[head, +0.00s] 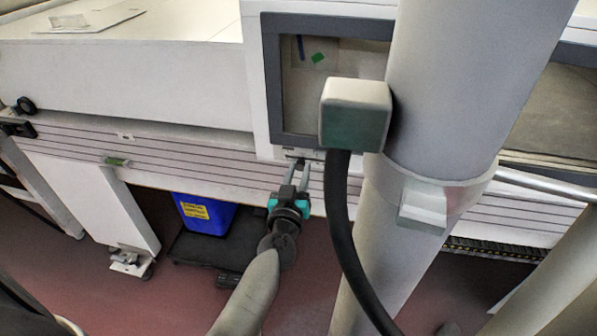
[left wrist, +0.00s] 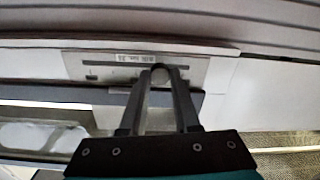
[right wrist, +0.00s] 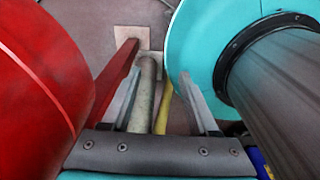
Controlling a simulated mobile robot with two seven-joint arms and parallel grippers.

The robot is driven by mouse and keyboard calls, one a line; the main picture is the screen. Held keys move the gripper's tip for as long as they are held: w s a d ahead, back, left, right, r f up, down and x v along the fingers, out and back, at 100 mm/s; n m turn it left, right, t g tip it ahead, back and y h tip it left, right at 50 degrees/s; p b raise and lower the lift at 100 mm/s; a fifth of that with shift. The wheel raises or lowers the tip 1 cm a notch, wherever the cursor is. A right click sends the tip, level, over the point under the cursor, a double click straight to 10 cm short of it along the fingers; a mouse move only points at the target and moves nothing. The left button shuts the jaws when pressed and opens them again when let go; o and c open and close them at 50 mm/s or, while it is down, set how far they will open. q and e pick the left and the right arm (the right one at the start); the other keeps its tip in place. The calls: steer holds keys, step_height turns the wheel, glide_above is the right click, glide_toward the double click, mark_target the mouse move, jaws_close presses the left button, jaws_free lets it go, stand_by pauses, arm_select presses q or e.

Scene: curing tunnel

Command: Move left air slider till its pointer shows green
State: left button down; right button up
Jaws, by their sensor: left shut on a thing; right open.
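The slider plate (left wrist: 100,70) is a light metal strip with a small label and a slot, set under the framed window (head: 272,80). My left gripper (head: 301,164) is at the plate, its fingers closed around a dark round knob (left wrist: 160,70) on it. In the head view the fingers mostly hide the knob. Behind the window pane are a small green patch (head: 318,58) and a thin dark blue bar (head: 300,47) to its left; I cannot tell which is the pointer. My right gripper (right wrist: 160,95) is open, with nothing clearly held between its fingers.
A thick pale column (head: 450,90) and a box (head: 355,115) with a black hose (head: 338,190) stand close right of my left gripper. A blue bin (head: 205,212) is below. Near my right gripper are a red cylinder (right wrist: 40,80) and a teal disc (right wrist: 195,40).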

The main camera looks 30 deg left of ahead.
mark_target(316, 159)
stand_by(0.6)
arm_select(q)
steer(key=shift+w+d+p, duration=0.2)
steer(key=shift+d, duration=0.65)
steer(key=shift+w+d+p, duration=0.2)
steer(key=shift+d, duration=0.65)
steer(key=c, duration=0.6)
jaws_free()
steer(key=v, duration=0.5)
steer(key=p+v, duration=0.1)
steer(key=v, duration=0.4)
steer(key=p+v, duration=0.1)
steer(key=v, duration=0.5)
steer(key=shift+r, duration=0.25)
steer(key=shift+a, duration=0.1)
